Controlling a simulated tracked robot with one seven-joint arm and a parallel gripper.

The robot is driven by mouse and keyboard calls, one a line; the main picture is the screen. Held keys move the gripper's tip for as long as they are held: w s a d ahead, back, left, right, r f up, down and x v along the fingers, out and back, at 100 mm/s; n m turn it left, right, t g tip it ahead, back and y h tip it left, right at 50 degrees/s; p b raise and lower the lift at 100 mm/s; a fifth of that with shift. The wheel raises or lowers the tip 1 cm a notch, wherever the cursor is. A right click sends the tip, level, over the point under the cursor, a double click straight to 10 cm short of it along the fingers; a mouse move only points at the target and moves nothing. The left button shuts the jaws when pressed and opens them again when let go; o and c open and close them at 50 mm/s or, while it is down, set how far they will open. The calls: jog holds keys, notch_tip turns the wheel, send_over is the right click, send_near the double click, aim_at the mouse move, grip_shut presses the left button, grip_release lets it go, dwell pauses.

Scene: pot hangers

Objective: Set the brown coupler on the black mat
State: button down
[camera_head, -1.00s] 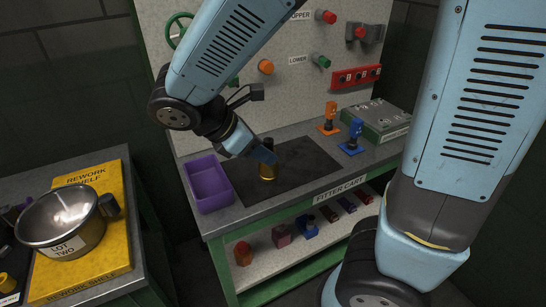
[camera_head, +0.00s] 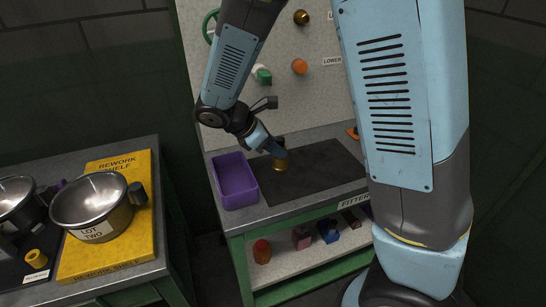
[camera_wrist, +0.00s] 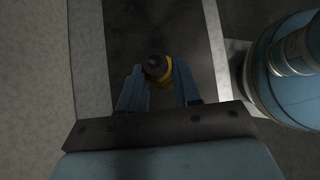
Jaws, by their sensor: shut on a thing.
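The brown coupler (camera_head: 280,165), a short piece with a dark top and a golden-brown base, is at the left part of the black mat (camera_head: 325,168). My gripper (camera_head: 279,153) is shut on it from above, with the blue fingers angled down. The wrist view shows the coupler (camera_wrist: 157,66) between the two fingertips (camera_wrist: 160,82), over the dark mat (camera_wrist: 125,35). Its base looks at or just above the mat; I cannot tell whether it touches. The fingers partly hide its upper part in the head view.
A purple bin (camera_head: 236,190) stands just left of the mat. A panel with knobs (camera_head: 300,67) rises behind. The mat's middle and right are clear where visible; my arm hides the cart's right end. A steel pot (camera_head: 92,203) sits on a yellow board at the left.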

aim_at(279, 166)
jog(key=shift+w+a+f, duration=0.1)
jog(key=shift+w+f, duration=0.5)
jog(key=shift+f, duration=1.65)
jog(key=c, duration=0.8)
grip_release()
